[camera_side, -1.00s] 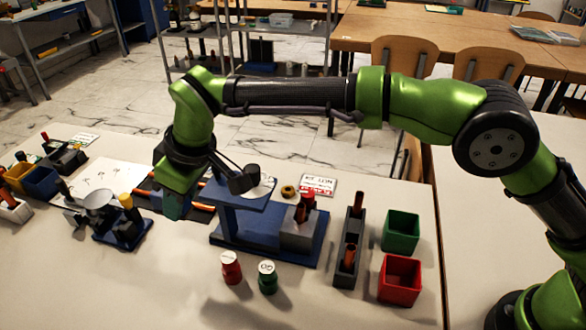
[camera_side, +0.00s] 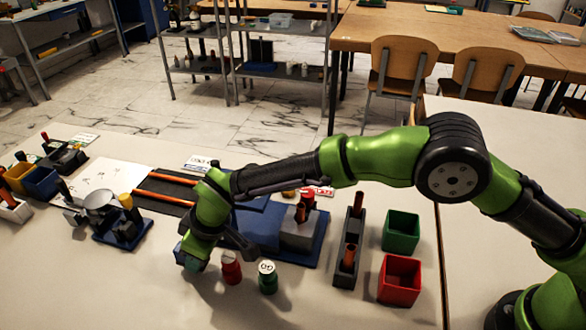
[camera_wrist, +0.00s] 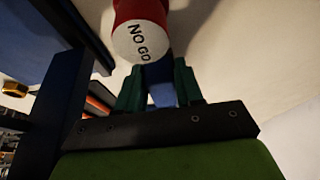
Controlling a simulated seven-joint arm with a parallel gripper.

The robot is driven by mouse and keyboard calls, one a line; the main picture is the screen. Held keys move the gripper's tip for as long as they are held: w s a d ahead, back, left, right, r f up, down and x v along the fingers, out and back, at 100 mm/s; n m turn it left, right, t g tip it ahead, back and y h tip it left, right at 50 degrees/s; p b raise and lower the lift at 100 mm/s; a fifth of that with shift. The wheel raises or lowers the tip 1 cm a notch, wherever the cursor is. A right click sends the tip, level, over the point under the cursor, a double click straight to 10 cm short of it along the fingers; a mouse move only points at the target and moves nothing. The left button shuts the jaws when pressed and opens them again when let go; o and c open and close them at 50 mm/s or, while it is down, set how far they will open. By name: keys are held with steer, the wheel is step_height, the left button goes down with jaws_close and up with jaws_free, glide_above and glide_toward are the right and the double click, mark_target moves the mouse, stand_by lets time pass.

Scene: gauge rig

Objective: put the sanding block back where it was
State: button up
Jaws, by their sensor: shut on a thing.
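My gripper (camera_side: 193,258) is low over the front of the table, just left of the red NO GO cylinder (camera_side: 230,268). In the wrist view my gripper (camera_wrist: 160,92) has its two green fingers closed on a blue block (camera_wrist: 161,94), which I take to be the sanding block. Only part of the block shows between the fingers. I cannot tell whether it touches the table. The NO GO cylinder (camera_wrist: 140,32) hides some of the view past the fingertips.
A green-sided cylinder (camera_side: 267,277) stands right of the red one. The blue stand (camera_side: 315,240) is behind them, partly hidden by my arm. A dark mat with orange rods (camera_side: 165,190) lies behind left. A gauge on a blue base (camera_side: 110,238) is at left. The front left table is clear.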

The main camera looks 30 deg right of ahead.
steer(key=shift+f, duration=0.8)
steer(key=o, duration=1.1)
steer(key=shift+f, duration=0.15)
steer(key=v, duration=1.2)
steer(key=shift+w+a+r, duration=0.1)
steer(key=shift+r, duration=0.1)
